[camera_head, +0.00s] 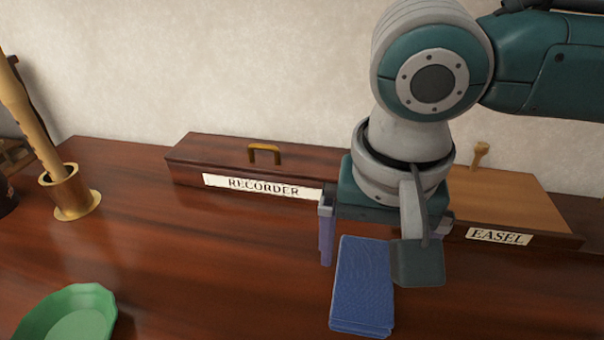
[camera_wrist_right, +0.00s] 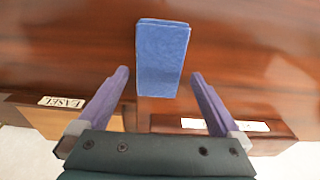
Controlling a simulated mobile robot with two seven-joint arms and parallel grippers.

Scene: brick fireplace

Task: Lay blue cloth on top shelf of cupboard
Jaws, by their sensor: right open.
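The blue cloth (camera_head: 361,285) lies folded into a flat rectangle on the dark wooden surface, near the lower middle of the head view. It also shows at the top middle of the right wrist view (camera_wrist_right: 162,58). My right gripper (camera_head: 384,252) points down over the far end of the cloth. In the right wrist view its two fingers (camera_wrist_right: 158,76) are wide apart, one to each side of the cloth's near end, with nothing held. My left gripper is out of view. No cupboard shelf shows in either view.
A long box labelled RECORDER (camera_head: 215,158) stands behind the cloth, and a box labelled EASEL (camera_head: 520,205) is at the right. A green bowl (camera_head: 72,318) is at the lower left, and a wooden holder with a stick (camera_head: 70,190) stands at the far left. The surface left of the cloth is clear.

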